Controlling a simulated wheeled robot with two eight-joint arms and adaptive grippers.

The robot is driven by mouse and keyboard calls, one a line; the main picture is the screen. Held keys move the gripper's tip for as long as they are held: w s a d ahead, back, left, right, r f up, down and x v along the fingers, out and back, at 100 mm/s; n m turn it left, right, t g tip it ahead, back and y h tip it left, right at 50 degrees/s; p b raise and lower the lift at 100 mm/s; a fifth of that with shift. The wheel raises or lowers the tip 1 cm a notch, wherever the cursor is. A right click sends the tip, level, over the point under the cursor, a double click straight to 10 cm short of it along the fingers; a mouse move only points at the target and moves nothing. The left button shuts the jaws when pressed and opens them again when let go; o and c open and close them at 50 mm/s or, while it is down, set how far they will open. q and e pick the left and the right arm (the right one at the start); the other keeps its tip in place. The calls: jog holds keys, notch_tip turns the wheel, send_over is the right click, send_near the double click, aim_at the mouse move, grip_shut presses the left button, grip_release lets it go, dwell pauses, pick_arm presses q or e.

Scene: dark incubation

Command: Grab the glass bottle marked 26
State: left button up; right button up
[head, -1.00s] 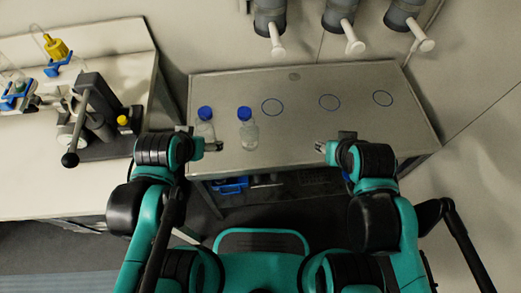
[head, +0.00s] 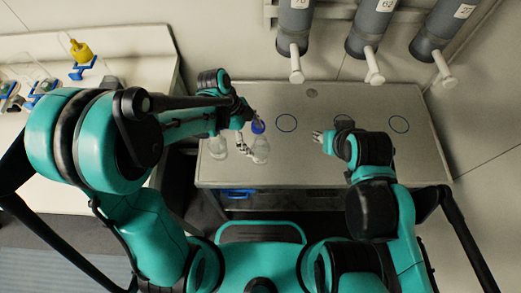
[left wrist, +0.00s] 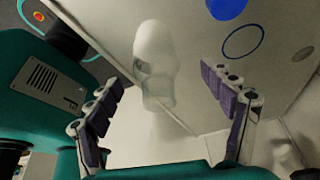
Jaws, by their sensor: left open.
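Two clear glass bottles stand on the grey table (head: 310,170). The right bottle (head: 261,152) has a blue cap (head: 258,127); the left bottle (head: 218,148) has its top hidden behind my left arm. No number is readable on either. My left gripper (head: 246,134) is open, just left of the right bottle, close to its upper part; I cannot tell whether they touch. In the left wrist view a pale translucent bottle shape (left wrist: 155,65) shows between the spread fingers (left wrist: 160,85). My right gripper (head: 319,136) hovers over the table's middle; its opening is unclear.
Grey cylinders with white nozzles (head: 370,65) hang above the back edge. A white bench (head: 105,45) with a yellow-topped item (head: 81,52) stands at left.

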pick_arm(q)
jog(key=b+x, duration=0.1)
jog(key=x, duration=0.1)
jog(key=b+x, duration=0.1)
jog(key=x, duration=0.1)
jog(key=b+x, duration=0.1)
jog(key=x, duration=0.1)
jog(key=shift+s+d+f, duration=0.2)
jog(key=shift+s, duration=0.1)
jog(key=shift+r, duration=0.1)
jog(key=shift+c, duration=1.2)
jog(key=c, duration=1.2)
